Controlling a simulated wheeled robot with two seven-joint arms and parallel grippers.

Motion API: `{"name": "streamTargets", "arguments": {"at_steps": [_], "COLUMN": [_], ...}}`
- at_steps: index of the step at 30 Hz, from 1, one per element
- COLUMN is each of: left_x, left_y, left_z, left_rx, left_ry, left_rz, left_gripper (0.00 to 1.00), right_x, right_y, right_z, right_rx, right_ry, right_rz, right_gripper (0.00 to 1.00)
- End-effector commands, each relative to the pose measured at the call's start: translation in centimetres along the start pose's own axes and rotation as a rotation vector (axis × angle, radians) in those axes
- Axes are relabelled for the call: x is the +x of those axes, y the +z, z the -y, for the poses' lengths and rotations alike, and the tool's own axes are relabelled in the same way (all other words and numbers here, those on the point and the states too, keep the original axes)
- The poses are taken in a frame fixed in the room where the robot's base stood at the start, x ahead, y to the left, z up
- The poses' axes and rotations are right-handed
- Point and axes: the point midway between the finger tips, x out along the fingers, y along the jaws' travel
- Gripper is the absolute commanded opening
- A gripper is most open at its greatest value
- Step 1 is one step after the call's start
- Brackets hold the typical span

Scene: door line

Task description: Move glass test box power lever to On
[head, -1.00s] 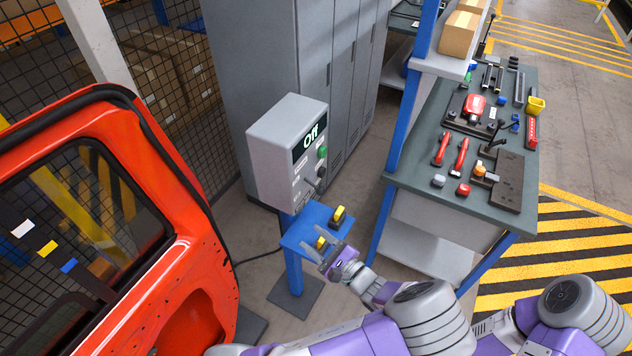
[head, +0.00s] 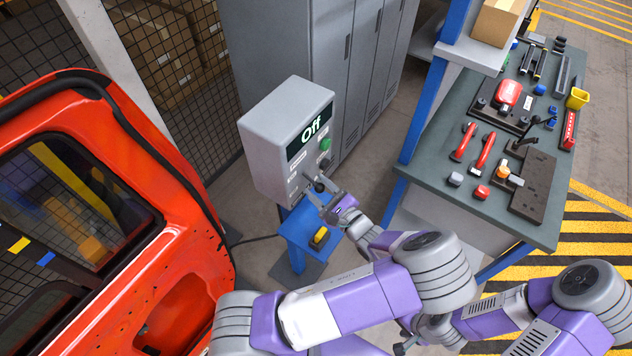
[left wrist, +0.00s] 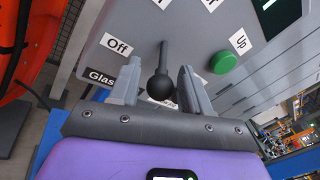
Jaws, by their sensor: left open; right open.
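The grey glass test box (head: 262,150) stands on a blue post, and its dark display (head: 312,128) reads "Off". Its power lever (left wrist: 161,86) is a dark stem with a black ball knob, beside an "Off" label (left wrist: 117,46) in the left wrist view. My left gripper (left wrist: 156,78) is open, with one finger on each side of the knob. Gaps show between the knob and both fingers. In the head view my left gripper (head: 322,196) is at the box's lower front, partly covering the lever.
A green button (left wrist: 222,63) sits to the right of the lever. A blue shelf (head: 300,226) with a yellow item (head: 319,237) is below the box. A red vehicle door (head: 165,265) stands left. A tool bench (head: 440,185) is right, and grey lockers (head: 290,45) stand behind.

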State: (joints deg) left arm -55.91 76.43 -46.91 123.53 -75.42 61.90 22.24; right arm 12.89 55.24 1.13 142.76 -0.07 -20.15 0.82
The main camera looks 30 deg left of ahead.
Motion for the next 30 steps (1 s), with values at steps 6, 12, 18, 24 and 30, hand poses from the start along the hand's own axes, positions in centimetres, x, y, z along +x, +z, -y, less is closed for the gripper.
{"name": "streamTargets", "arguments": {"at_steps": [6, 12, 18, 24, 30], "left_x": [1.53, 1.60, 1.58, 1.57, 1.54], "left_y": [-0.02, -0.04, -0.04, -0.03, -0.01], "left_z": [0.01, 0.01, 0.01, 0.01, 0.04], "left_rx": [0.001, 0.000, 0.000, 0.000, -0.001], "left_ry": [0.000, 0.000, 0.000, 0.000, 0.000], "left_rz": [-0.001, -0.001, -0.001, -0.001, -0.002], "left_gripper": [0.47, 0.47, 0.23, 0.00, 0.00], "right_x": [-0.14, -0.13, -0.13, -0.13, -0.16], "right_y": [-0.05, -0.04, -0.04, -0.04, -0.04], "right_z": [0.06, 0.06, 0.06, 0.06, 0.07], "right_rx": [0.000, 0.000, 0.000, 0.000, 0.000], "right_ry": [0.000, 0.000, 0.000, 0.000, 0.000], "right_rz": [-0.001, -0.001, -0.001, -0.001, -0.001], "right_gripper": [0.65, 0.65, 0.65, 0.65, 0.65]}}
